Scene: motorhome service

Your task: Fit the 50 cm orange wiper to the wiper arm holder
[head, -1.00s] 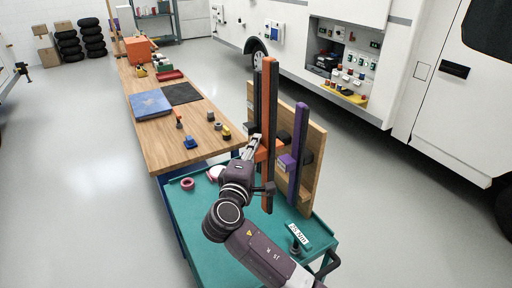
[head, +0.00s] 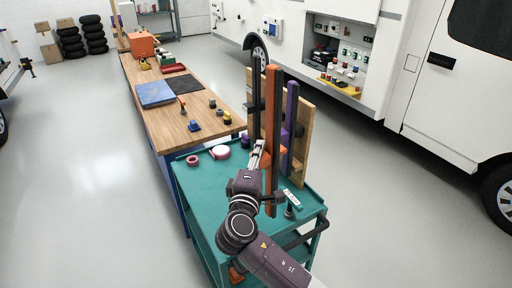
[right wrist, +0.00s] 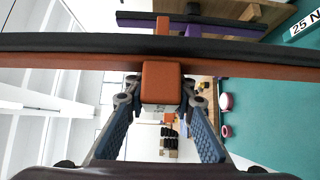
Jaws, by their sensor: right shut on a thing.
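The orange wiper (head: 271,170) is a long upright bar with a dark strip along it, in the middle of the head view. My right gripper (head: 261,158) is shut on its orange middle block. In the right wrist view the block (right wrist: 161,82) sits between the fingers, and the wiper's dark strip (right wrist: 70,42) runs across the picture. A purple wiper (head: 290,125) and a black one (head: 255,100) stand by a wooden board (head: 305,120) behind it. I cannot make out the wiper arm holder for certain. My left gripper is not in view.
The board stands on a green cart (head: 205,185) with a torque tool labelled 25 N (head: 291,198) and tape rolls (head: 220,152). A wooden workbench (head: 165,123) adjoins it. A white motorhome (head: 410,120) stands at right.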

